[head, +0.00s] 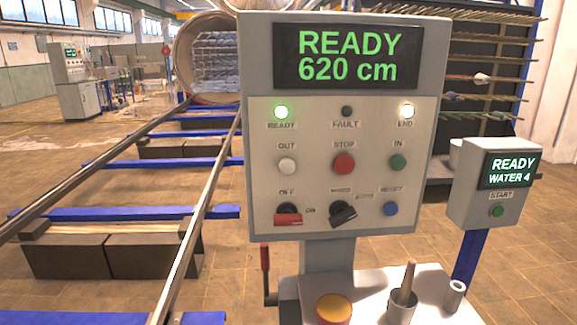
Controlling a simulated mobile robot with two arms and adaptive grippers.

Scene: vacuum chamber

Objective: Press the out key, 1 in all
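The control panel (345,215) stands upright close in front of me in the head view. Its out key (287,165) is a round white button at the left of the key row, under the label OUT. The red stop key (344,163) is to its right, then the green in key (398,161). The display (348,56) reads READY 620 cm. The READY lamp (281,111) glows green and the END lamp (407,110) glows white; the FAULT lamp (346,111) is dark. Neither of my grippers is in view.
A yellow-topped button (334,309) and a cup with a handle stand below the panel. Rails (203,215) run left to the round chamber (183,62).

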